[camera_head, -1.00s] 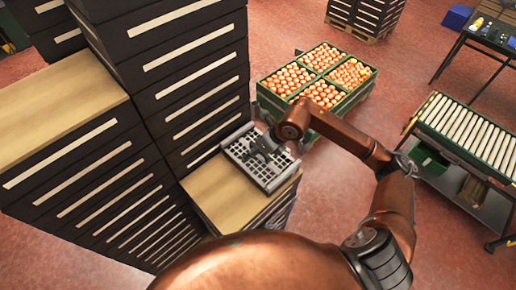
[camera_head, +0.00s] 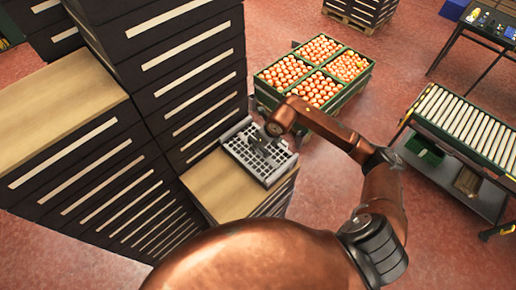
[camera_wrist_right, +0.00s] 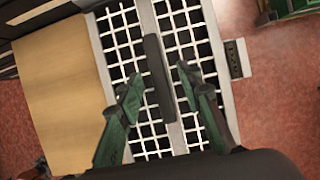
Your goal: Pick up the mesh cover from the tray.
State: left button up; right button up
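The mesh cover (camera_head: 285,170) is a light grey grid with a solid centre strip and lies on top of the short stack at the centre of the head view. In the right wrist view, its white grid (camera_wrist_right: 120,30) fills the middle, with a dark bar handle (camera_wrist_right: 156,70) along the strip. My right gripper (camera_head: 262,141) is over the cover. In the wrist view, its green fingers (camera_wrist_right: 159,78) are open, one on each side of the handle, with gaps showing. The tray under the cover is mostly hidden. My left gripper is not in view.
A bare wooden board (camera_head: 212,188) lies beside the cover. Tall dark stacked trays (camera_head: 190,75) rise close behind and to the left. Red floor lies between.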

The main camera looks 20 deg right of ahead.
jog(key=shift+f+b, duration=0.25)
jog(key=shift+b, duration=0.2)
dwell(0.5)
grip_shut()
dwell(0.4)
dwell(0.4)
